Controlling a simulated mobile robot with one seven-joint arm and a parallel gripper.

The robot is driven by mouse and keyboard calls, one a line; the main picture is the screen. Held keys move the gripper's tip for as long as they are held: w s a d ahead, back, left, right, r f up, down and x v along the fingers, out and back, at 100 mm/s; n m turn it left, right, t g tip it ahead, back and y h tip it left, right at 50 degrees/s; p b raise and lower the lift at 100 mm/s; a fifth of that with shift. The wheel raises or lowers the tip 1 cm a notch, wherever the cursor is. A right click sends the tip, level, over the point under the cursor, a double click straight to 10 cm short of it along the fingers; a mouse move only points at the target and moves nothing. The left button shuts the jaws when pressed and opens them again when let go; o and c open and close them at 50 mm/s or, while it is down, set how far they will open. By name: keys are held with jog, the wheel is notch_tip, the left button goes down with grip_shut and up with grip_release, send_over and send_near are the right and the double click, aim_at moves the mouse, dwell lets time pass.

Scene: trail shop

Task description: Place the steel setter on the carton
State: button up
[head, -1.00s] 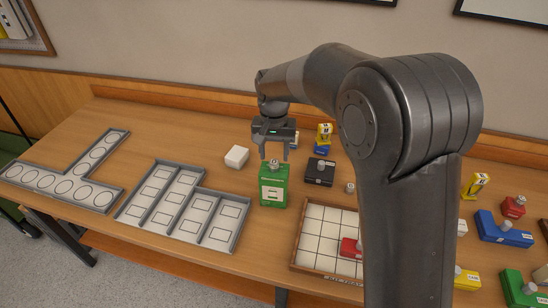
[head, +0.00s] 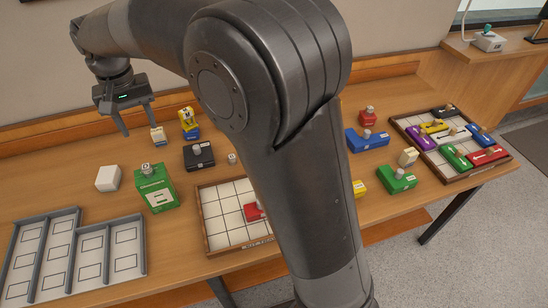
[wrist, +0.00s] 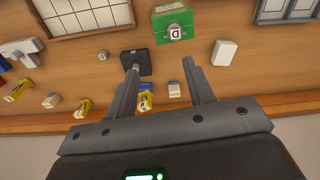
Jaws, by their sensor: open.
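The green carton (head: 157,190), a box with white labels, stands upright on the table. A small grey piece with a dark mark (head: 147,169), seemingly the steel setter, is on top of it. In the wrist view the carton (wrist: 172,24) is at the top, with the marked piece (wrist: 175,32) on it. A similar small grey piece (head: 232,158) stands on the table to the right, so which one is the setter is not certain. My gripper (head: 139,128) is open and empty, above and behind the carton. The wrist view shows nothing between the fingers (wrist: 160,66).
A white block (head: 108,178) is left of the carton and a black box (head: 199,155) right of it. Grey compartment trays (head: 75,260) lie at front left. A gridded wooden tray (head: 205,228) is at front centre. Several coloured blocks fill the right.

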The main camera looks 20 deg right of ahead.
jog(key=s+d+r+t, duration=0.1)
jog(key=s+d+r, duration=0.3)
jog(key=d, duration=0.5)
jog(key=s+d+r+t, duration=0.1)
jog(key=s+d+t, duration=0.1)
jog(key=s+d, duration=0.65)
jog(key=s+d+f+m+t, duration=0.1)
jog(key=s+d+f, duration=0.3)
jog(key=s+d, duration=0.6)
jog(key=shift+s+d+f+m+t, duration=0.2)
jog(key=shift+s+m+t, duration=0.15)
jog(key=shift+t, duration=0.25)
dwell(4.7)
